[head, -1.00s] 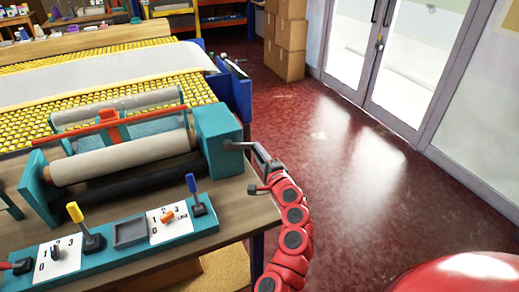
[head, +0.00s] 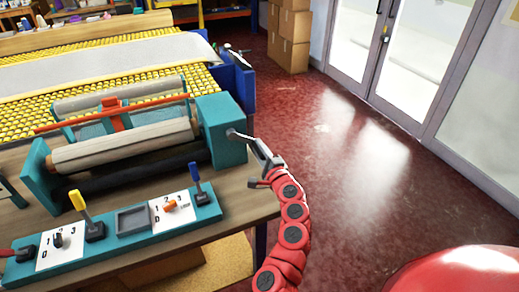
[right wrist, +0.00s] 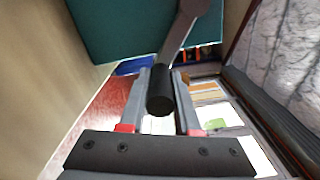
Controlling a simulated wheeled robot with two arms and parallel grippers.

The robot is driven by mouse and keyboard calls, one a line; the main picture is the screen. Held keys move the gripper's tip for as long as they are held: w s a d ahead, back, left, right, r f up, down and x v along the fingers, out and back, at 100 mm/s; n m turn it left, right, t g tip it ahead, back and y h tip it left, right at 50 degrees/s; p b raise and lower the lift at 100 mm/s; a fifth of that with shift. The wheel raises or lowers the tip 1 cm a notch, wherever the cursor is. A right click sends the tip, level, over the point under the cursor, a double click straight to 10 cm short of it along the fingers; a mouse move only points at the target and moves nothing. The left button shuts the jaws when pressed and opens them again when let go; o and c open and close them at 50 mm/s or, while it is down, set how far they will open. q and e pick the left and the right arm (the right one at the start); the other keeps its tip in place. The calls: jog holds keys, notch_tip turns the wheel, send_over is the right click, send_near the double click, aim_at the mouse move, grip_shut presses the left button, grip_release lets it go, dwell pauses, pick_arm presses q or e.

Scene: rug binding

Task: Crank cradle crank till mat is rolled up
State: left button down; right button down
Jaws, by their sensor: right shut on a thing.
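The teal cradle (head: 222,130) stands on the bench and carries a pale grey roll (head: 125,145). Its crank arm (head: 241,136) sticks out from the right end block and slopes slightly down to the right. In the right wrist view the grey crank arm (right wrist: 182,42) ends in a black handle (right wrist: 160,98). My right gripper (head: 262,153) is at the crank's outer end, its fingers on both sides of the handle, shut on it. The grey mat (head: 110,72) lies flat across the yellow roller bed behind the cradle. My left gripper is not in view.
A teal control panel (head: 120,248) with yellow and blue levers and dials lies in front of the cradle. Cardboard boxes (head: 289,35) stand at the back by glass doors (head: 400,60). The red floor (head: 340,150) right of the bench is clear.

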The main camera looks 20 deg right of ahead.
jog(key=shift+a+f, duration=0.1)
jog(key=shift+a, duration=0.05)
jog(key=c, duration=0.6)
grip_release()
jog(key=s, duration=1.1)
jog(key=shift+d+b, duration=0.25)
jog(key=shift+b, duration=0.15)
jog(key=s+p, duration=0.2)
jog(key=s, duration=0.4)
jog(key=shift+s, duration=0.2)
jog(key=shift+d, duration=0.1)
